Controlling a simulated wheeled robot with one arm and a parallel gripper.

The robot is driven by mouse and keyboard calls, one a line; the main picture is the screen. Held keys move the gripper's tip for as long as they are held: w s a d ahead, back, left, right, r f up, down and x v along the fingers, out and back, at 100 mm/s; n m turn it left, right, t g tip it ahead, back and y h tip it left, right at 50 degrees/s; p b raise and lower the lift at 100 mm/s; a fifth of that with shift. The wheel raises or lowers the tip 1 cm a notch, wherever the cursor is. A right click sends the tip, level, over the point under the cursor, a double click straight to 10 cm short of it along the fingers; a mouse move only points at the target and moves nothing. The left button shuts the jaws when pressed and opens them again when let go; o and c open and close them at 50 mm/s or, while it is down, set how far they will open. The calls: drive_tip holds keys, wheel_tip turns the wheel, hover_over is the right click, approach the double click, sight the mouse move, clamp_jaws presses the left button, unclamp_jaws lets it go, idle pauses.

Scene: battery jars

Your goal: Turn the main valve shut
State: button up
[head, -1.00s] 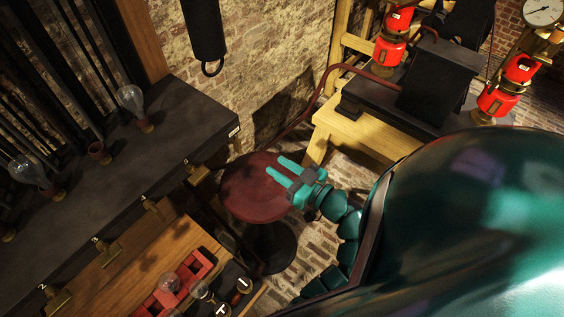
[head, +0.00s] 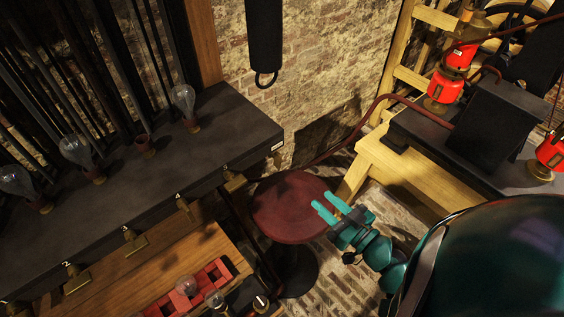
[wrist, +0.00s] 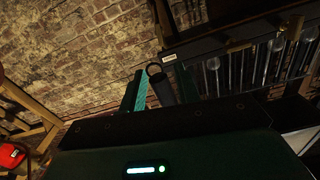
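I cannot pick out the main valve with certainty. A dark wheel-like round shape (head: 515,14) shows partly at the top right of the head view, behind the lamps and cut by the frame edge; I cannot tell if it is the valve. My gripper (head: 327,203) has teal fingers spread apart with nothing between them, in front of the right edge of the red round stool (head: 290,200). In the wrist view the fingers of my gripper (wrist: 161,88) are also apart, with a dark hanging object with a ring (wrist: 154,69) beyond them.
A yellow wooden stand (head: 405,185) carries a black box (head: 490,125) and red lamps (head: 445,90). Brick floor shows between the stool and stand.

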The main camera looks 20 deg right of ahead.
drive_tip(key=b, duration=0.2)
approach(281, 161)
drive_tip(key=x, duration=0.8)
drive_tip(key=shift+w+a+r, duration=0.1)
drive_tip(key=shift+w, duration=0.05)
drive_tip(key=shift+w+a+p, duration=0.25)
drive_tip(key=shift+w+p, duration=0.15)
drive_tip(key=shift+w, duration=0.15)
clamp_jaws()
